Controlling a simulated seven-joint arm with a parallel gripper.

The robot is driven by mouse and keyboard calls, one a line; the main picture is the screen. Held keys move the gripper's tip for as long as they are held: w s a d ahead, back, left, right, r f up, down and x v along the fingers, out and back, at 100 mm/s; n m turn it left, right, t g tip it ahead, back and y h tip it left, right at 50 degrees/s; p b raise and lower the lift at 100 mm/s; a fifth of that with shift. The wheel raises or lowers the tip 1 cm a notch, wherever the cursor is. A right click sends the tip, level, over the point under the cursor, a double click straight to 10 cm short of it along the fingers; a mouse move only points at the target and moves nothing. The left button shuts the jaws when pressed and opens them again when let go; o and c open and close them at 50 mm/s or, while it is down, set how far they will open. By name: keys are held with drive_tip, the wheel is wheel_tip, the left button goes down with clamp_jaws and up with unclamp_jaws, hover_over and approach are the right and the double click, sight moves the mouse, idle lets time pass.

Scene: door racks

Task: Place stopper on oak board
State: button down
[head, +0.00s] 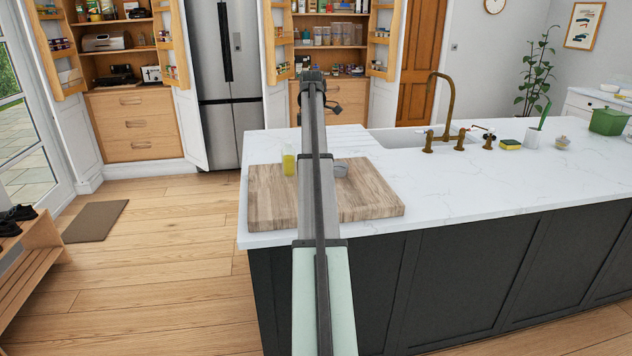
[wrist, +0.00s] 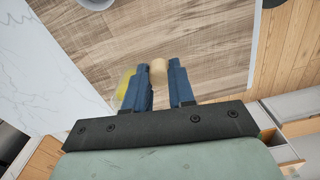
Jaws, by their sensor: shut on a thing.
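In the wrist view, my gripper (wrist: 161,78) is shut on a small tan stopper (wrist: 158,72), held between the tips of its two blue fingers. Below it is the oak board (wrist: 190,35), a wood-grained slab; whether the stopper touches it cannot be told. In the head view, the board (head: 372,192) lies on the near left end of the white counter. My own arm crosses in front of its middle, and neither the gripper nor the stopper can be made out there.
The counter (head: 480,180) is clear to the right, before the brass tap (head: 436,110).

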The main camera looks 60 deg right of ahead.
drive_tip(key=s+a+f+n, duration=0.1)
drive_tip(key=s+a+f, duration=0.1)
drive_tip(key=s+a, duration=0.15)
drive_tip(key=shift+n, duration=0.3)
drive_tip(key=shift+w+a+f, duration=0.1)
drive_tip(key=shift+w+f, duration=0.05)
drive_tip(key=shift+f, duration=2.4)
drive_tip(key=shift+w+f, duration=0.1)
drive_tip(key=shift+f, duration=2.4)
drive_tip(key=shift+f, duration=0.1)
drive_tip(key=c, duration=1)
unclamp_jaws()
drive_tip(key=shift+o, duration=0.2)
wheel_tip(320, 180, up, 12)
